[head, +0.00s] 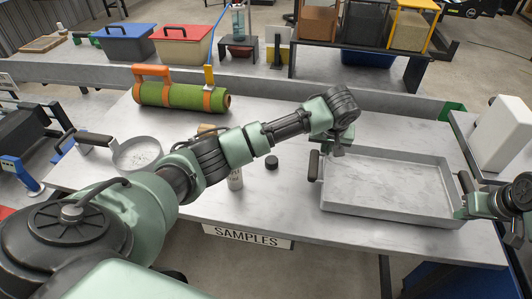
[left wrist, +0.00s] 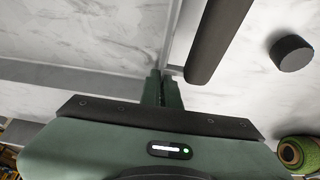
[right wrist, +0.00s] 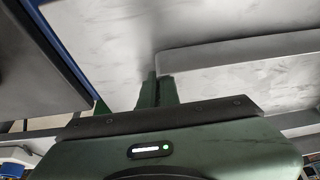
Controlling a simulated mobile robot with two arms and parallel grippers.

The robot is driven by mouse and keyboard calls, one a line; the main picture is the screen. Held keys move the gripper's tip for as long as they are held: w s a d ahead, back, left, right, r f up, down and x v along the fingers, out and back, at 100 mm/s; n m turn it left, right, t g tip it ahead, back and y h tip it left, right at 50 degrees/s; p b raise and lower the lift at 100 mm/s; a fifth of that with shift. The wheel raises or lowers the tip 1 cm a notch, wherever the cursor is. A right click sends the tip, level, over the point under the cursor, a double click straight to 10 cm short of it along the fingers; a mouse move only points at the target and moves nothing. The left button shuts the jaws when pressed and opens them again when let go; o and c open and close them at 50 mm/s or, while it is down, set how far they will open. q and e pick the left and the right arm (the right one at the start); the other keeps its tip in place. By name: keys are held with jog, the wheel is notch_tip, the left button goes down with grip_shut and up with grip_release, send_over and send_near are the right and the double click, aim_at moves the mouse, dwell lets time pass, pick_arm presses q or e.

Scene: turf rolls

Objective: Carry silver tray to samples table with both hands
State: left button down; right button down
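The silver tray (head: 388,184) is a wide, shallow, empty metal tray with dark end handles. It is level at the right end of the table (head: 275,212), whose front sign reads SAMPLES (head: 247,236). I cannot tell whether it touches the tabletop. My left gripper (head: 332,150) is at the tray's far left corner, its fingers (left wrist: 164,88) close together on the rim beside the left handle (left wrist: 218,40). My right gripper (head: 459,208) is at the near right corner, its fingers (right wrist: 158,88) close together at the rim. The fingertip contact is partly hidden.
A round pan (head: 138,153) stands at the table's left, a green roll with orange straps (head: 180,95) at the back. A small bottle (head: 235,178) and black puck (head: 271,162) stand left of the tray. A white box (head: 503,135) is at the right. Bins and a shelf are behind.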

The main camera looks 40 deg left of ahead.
pick_arm(q)
jog(key=shift+f+b, duration=0.3)
jog(key=shift+f, duration=0.2)
pick_arm(e)
jog(key=shift+f, duration=0.5)
pick_arm(q)
jog(key=c, duration=1.6)
grip_release()
jog(key=shift+r, duration=0.15)
jog(key=shift+c, duration=0.2)
pick_arm(e)
jog(key=c, duration=1.6)
grip_release()
jog(key=shift+r, duration=0.15)
jog(key=shift+c, duration=0.2)
pick_arm(q)
jog(key=shift+r, duration=0.1)
jog(key=v, duration=1)
jog(key=shift+s+d+r, duration=0.15)
jog(key=shift+s+r, duration=0.05)
jog(key=shift+r, duration=0.15)
jog(key=shift+s+r, duration=0.2)
jog(key=shift+r, duration=0.25)
pick_arm(e)
jog(key=shift+r, duration=0.15)
jog(key=v, duration=1.1)
jog(key=shift+s+d+r, duration=0.15)
jog(key=shift+s+r, duration=0.1)
jog(key=shift+r, duration=0.05)
